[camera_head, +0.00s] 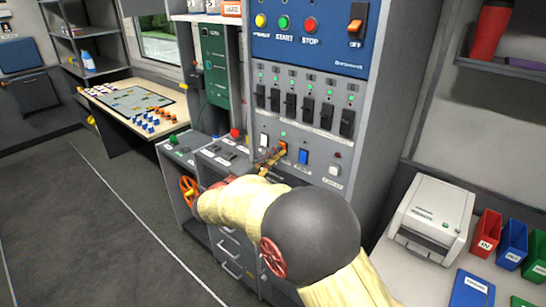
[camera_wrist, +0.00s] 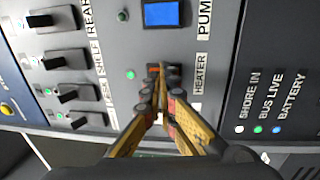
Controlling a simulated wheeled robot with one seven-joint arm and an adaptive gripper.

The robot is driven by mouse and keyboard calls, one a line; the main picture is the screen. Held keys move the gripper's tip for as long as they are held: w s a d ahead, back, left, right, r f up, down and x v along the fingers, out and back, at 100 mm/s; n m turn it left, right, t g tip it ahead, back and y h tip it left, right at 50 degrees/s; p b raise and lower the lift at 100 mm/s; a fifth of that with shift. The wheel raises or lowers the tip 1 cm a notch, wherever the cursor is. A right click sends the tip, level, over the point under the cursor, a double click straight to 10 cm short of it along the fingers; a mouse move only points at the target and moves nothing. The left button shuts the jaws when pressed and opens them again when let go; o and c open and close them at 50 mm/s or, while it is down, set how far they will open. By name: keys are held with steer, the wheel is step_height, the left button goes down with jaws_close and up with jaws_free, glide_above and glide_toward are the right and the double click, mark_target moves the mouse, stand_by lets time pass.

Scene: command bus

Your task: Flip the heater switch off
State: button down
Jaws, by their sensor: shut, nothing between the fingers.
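The heater switch is a small orange rocker (camera_head: 283,146) on the grey lower panel, between a white switch and a blue one. In the wrist view a sliver of its orange face (camera_wrist: 153,68) shows just past my fingertips, beside the HEATER label (camera_wrist: 200,75). My gripper (camera_head: 276,154) is at the panel, its yellow fingers shut and empty. In the wrist view the fingertips (camera_wrist: 161,82) overlap the switch's edge. Whether they touch it, and which way the rocker is tilted, I cannot tell. A green light (camera_wrist: 130,75) beside it is lit.
The blue pump switch (camera_head: 304,157) and the white switch (camera_head: 263,140) sit close on either side. A row of black breakers (camera_head: 307,109) is above. An orange handwheel (camera_head: 188,190) is lower left. A printer (camera_head: 432,215) stands on the right counter.

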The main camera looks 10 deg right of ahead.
steer(key=p, duration=0.1)
steer(key=r+g+y+p, duration=0.1)
steer(key=shift+w+d+r+y+p, duration=0.15)
steer(key=shift+w+d+y+p, duration=0.1)
steer(key=shift+d+y+p, duration=0.1)
steer(key=shift+f, duration=0.2)
steer(key=shift+b, duration=0.3)
steer(key=p+v, duration=0.2)
steer(key=v, duration=1.2)
steer(key=shift+a+r, duration=0.15)
steer(key=shift+r, duration=0.25)
steer(key=shift+w, duration=0.1)
